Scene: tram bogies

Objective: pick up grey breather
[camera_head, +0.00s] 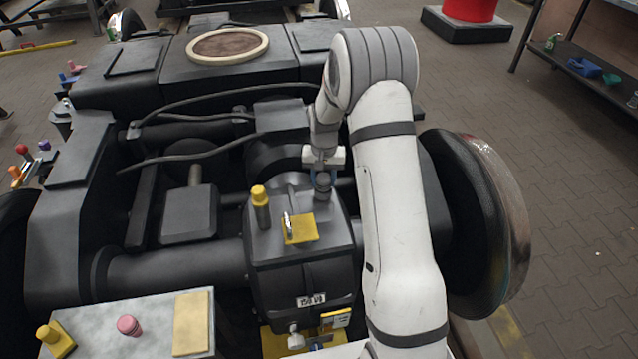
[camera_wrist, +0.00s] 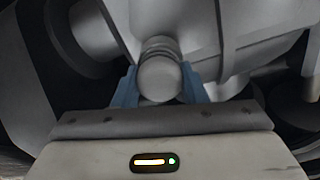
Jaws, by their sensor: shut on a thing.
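The grey breather (camera_head: 322,187) is a small dark grey cylinder at the top right of the dark gearbox housing (camera_head: 300,262). It stands upright near the yellow-capped post. In the wrist view the breather's round grey top (camera_wrist: 160,78) sits between the two blue fingers. My gripper (camera_head: 322,174) is over the breather from above and is shut on it. It also shows in the wrist view (camera_wrist: 160,90), a finger on each side. The breather's lower end is hard to make out, so I cannot tell whether it is still seated in the housing.
A yellow-capped post (camera_head: 260,205) and a yellow plate (camera_head: 300,229) stand on the housing left of my gripper. Dark hoses (camera_head: 190,155) cross behind. A large wheel (camera_head: 470,225) is right of my arm. A grey tray (camera_head: 145,325) with coloured knobs is at front left.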

